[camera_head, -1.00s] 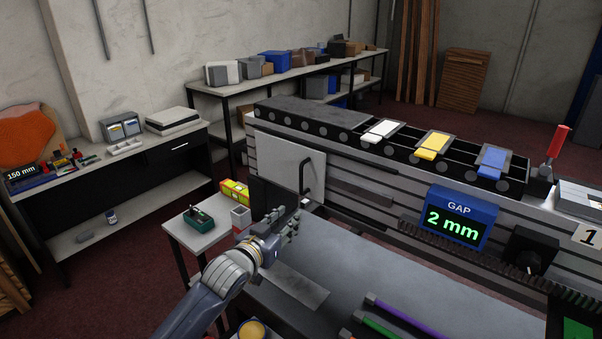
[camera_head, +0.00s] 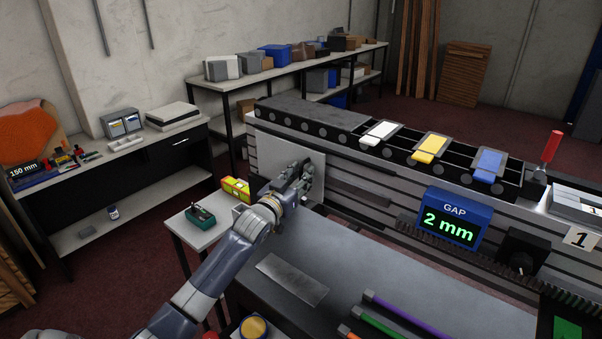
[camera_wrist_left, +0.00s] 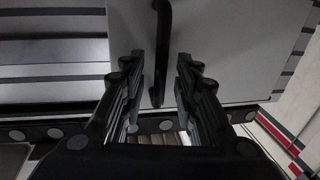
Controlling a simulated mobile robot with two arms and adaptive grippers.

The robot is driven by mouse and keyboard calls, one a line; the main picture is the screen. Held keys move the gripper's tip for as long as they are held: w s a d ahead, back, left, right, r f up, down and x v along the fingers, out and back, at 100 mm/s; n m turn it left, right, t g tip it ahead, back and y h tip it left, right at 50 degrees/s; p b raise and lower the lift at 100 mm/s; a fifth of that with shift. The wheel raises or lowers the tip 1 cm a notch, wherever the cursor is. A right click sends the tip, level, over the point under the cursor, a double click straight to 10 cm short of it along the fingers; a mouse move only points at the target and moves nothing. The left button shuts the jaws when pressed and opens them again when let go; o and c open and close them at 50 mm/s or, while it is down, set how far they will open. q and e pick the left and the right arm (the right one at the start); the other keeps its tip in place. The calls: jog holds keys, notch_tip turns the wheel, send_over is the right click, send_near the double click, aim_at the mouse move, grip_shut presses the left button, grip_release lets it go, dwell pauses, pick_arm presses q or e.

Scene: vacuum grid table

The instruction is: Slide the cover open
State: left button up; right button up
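The cover (camera_head: 283,158) is a light grey flat plate on the front of the long grey machine bed, near its left end. It also fills the upper part of the left wrist view (camera_wrist_left: 230,50). Its black bar handle (camera_wrist_left: 161,50) shows there between the two fingers, with a gap on each side; in the head view the gripper hides it. My left gripper (camera_head: 302,178) is at the cover's front. In the wrist view its fingers (camera_wrist_left: 157,85) are spread apart on either side of the handle's end. My right gripper is not in view.
The bed carries white (camera_head: 379,133), yellow (camera_head: 430,148) and blue (camera_head: 489,164) blocks. A display (camera_head: 455,217) reads "GAP 2 mm". A side table (camera_head: 190,235) holds a green device (camera_head: 201,216) and a yellow box (camera_head: 236,188). Rods (camera_head: 405,313) and a metal plate (camera_head: 292,279) lie on the grey table.

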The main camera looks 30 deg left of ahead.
pick_arm(q)
jog(key=shift+w, duration=0.3)
jog(key=shift+c, duration=0.3)
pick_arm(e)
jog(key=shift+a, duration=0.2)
pick_arm(q)
grip_shut()
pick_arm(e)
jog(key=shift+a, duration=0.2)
pick_arm(q)
jog(key=shift+d+f, duration=0.1)
jog(key=shift+d, duration=0.05)
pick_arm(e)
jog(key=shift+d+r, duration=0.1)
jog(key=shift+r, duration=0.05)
